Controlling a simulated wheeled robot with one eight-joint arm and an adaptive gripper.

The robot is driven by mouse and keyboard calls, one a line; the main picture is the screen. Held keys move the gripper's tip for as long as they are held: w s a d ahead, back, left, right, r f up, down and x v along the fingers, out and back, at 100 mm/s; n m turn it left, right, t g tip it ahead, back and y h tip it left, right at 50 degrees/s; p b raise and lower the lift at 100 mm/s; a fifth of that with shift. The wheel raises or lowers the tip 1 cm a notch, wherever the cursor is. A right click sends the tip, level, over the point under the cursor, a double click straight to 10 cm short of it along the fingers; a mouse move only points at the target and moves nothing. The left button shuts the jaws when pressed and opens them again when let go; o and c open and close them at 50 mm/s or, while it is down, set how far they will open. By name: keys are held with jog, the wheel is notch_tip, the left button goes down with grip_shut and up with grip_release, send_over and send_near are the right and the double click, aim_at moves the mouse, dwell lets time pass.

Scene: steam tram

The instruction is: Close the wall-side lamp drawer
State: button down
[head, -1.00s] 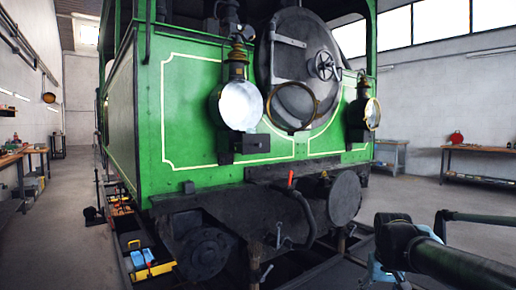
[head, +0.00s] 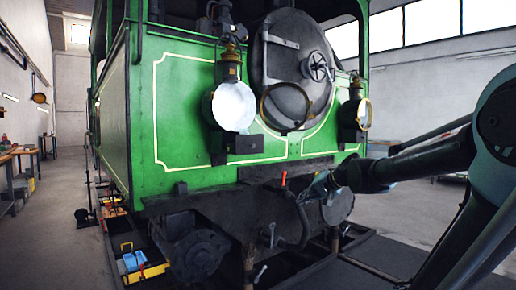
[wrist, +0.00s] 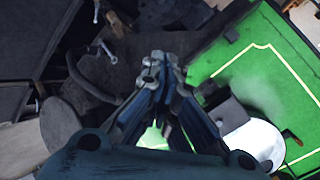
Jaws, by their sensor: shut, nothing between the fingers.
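The left lamp (head: 234,106) has a bright white round lens and hangs on the green tram front. A small black drawer box (head: 244,144) with a knob sits just below it; how far it stands out is hard to tell. The box (wrist: 226,115) and the lamp (wrist: 254,140) also show in the wrist view, to the right of my gripper. My gripper (head: 322,187) is in front of the round buffer, to the right of and lower than the box, apart from it. In the wrist view my gripper (wrist: 160,68) has its fingertips together and is empty.
The second lamp (head: 355,112) hangs at the tram's right. The round buffer (head: 338,205), a red-tipped lever (head: 284,180) and a hose are close to my gripper. A toolbox with yellow parts (head: 142,263) lies on the floor at left. Open floor lies to the right.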

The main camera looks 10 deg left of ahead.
jog(key=w+a+r+m+t+y, duration=0.2)
jog(key=w+a+r+m, duration=0.3)
jog(key=w+r, duration=0.45)
jog(key=w+a+r+m+t+y, duration=0.2)
jog(key=w+a+r+t, duration=0.1)
jog(key=w+a+r, duration=0.6)
send_near(259, 146)
jog(key=a, duration=0.5)
jog(key=shift+s+a+r, duration=0.25)
jog(key=shift+s+a, duration=0.1)
jog(key=x, duration=1.3)
jog(key=shift+s+a+r, duration=0.2)
jog(key=shift+a, duration=0.05)
jog(key=shift+a+r, duration=0.1)
jog(key=shift+r, duration=0.05)
